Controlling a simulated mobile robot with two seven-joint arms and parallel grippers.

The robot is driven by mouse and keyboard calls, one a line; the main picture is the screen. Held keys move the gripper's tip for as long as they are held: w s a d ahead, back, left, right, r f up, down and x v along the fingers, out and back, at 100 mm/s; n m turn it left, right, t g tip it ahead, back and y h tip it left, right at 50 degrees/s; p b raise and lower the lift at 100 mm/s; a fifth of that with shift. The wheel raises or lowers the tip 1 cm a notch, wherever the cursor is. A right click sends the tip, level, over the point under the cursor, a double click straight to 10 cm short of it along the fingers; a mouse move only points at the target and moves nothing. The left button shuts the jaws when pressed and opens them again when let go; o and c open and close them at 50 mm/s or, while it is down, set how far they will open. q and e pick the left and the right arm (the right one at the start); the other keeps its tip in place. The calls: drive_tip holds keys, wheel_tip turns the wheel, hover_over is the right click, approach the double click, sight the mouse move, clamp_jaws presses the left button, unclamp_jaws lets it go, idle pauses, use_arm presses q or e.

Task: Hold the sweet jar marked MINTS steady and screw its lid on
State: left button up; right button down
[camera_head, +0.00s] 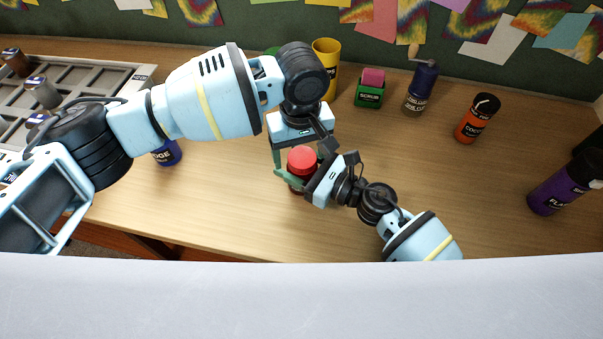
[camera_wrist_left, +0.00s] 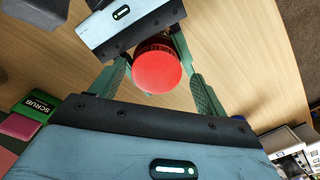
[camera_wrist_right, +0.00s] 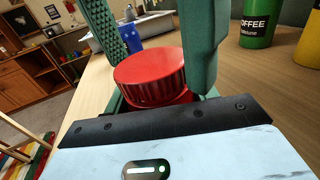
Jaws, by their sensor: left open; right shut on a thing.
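The red lid (camera_head: 301,159) sits on top of the jar (camera_head: 295,188); in the right wrist view the lid (camera_wrist_right: 150,78) looks about level. Whether it is threaded on, I cannot tell. The jar's body is mostly hidden, and no MINTS marking is readable. My right gripper (camera_head: 304,184) is shut on the jar below the lid, reaching in from the right. My left gripper (camera_head: 284,160) is above, pointing down. In the left wrist view its open fingers (camera_wrist_left: 160,85) stand on either side of the lid (camera_wrist_left: 157,71), with gaps between.
Behind stand a yellow container (camera_head: 326,62), a green SCRUB box (camera_head: 370,92), a dark blue grinder (camera_head: 421,86) and an orange bottle (camera_head: 477,120). A purple bottle (camera_head: 566,185) is at the right, a grey tray (camera_head: 98,72) at the left. The table (camera_head: 480,190) is clear at front right.

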use_arm(q)
drive_tip(key=shift+d+r, duration=0.15)
drive_tip(key=shift+r, duration=2.1)
drive_tip(key=shift+c, duration=0.4)
drive_tip(key=shift+r+n, duration=1.6)
drive_tip(key=shift+r, duration=0.1)
drive_tip(key=shift+f, duration=4)
drive_tip(key=shift+c, duration=0.2)
